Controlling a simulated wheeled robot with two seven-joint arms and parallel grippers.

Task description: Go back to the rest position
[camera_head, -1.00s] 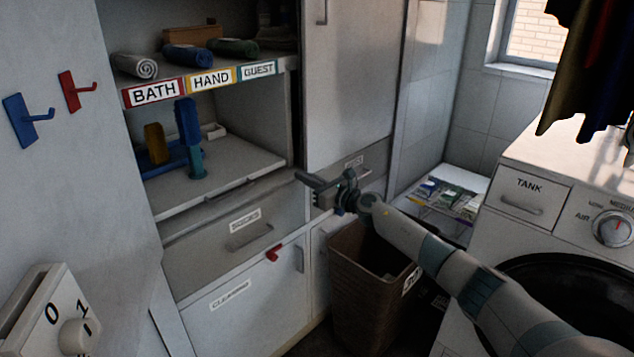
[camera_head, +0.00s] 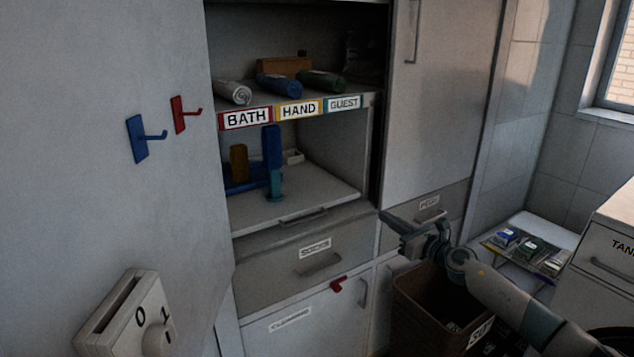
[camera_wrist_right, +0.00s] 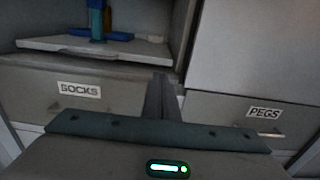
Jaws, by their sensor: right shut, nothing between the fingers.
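My right gripper (camera_head: 390,222) is shut and empty. In the head view it reaches in from the lower right and hangs above a brown bin (camera_head: 436,312), in front of the cabinet drawers. In the right wrist view its fingers (camera_wrist_right: 161,98) are together, pointing at the gap between the SOCKS drawer (camera_wrist_right: 85,92) and the PEGS drawer (camera_wrist_right: 240,112). My left gripper is not in view.
An open cabinet shelf (camera_head: 330,200) holds blue and yellow objects; rolled towels (camera_head: 280,86) lie above. Blue (camera_head: 142,138) and red (camera_head: 184,115) hooks and a dial box (camera_head: 135,318) are at left. A packet-covered stand (camera_head: 530,250) is at right.

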